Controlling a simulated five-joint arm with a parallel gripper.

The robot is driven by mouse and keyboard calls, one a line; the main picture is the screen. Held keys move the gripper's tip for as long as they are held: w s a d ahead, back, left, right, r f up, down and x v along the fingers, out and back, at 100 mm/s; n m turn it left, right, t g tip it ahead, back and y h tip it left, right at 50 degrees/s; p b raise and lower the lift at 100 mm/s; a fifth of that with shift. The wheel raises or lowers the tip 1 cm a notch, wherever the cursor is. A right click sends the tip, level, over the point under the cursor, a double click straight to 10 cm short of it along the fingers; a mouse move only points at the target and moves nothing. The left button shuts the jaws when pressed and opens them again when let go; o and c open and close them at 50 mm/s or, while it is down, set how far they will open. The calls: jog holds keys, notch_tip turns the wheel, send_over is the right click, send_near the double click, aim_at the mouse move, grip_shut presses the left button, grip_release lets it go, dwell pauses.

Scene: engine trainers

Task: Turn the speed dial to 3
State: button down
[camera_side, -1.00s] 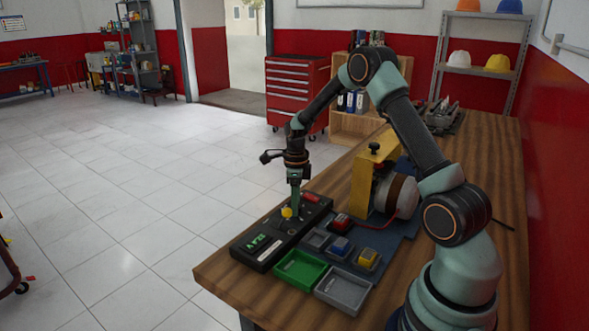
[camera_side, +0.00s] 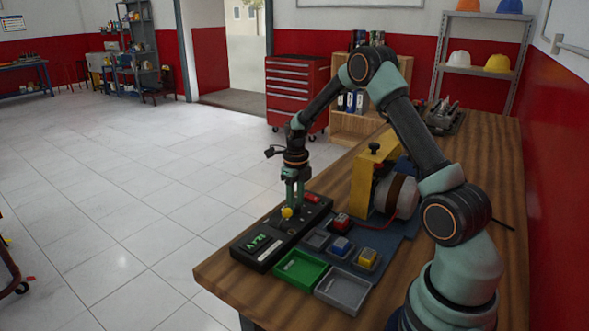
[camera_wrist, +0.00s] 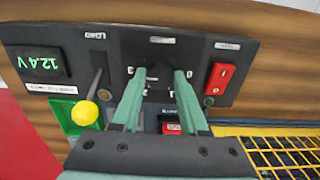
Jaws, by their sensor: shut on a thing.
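The black control panel (camera_side: 268,240) lies along the left edge of the bench. Its speed dial (camera_wrist: 159,85) is a dark knob in the middle of the panel in the wrist view. My gripper (camera_wrist: 161,76) points down at the panel and is shut on the dial, one finger on each side. The mark 3 shows left of the fingers and 0 right of them; the lower marks are partly covered. The dial's pointer is too dark to read. In the side view my gripper (camera_side: 296,207) hides the dial.
A yellow-balled load lever (camera_wrist: 85,113) stands close left of the fingers. A green 12.4 V display (camera_wrist: 42,63) is farther left, and a red rocker switch (camera_wrist: 221,78) is to the right. Green (camera_side: 300,268) and grey (camera_side: 342,289) trays and a motor (camera_side: 393,193) stand nearby on the bench.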

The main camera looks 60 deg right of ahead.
aim_at(296, 206)
jog(key=shift+c, duration=2.2)
grip_release()
jog(key=shift+r, duration=0.15)
notch_tip(296, 206, up, 12)
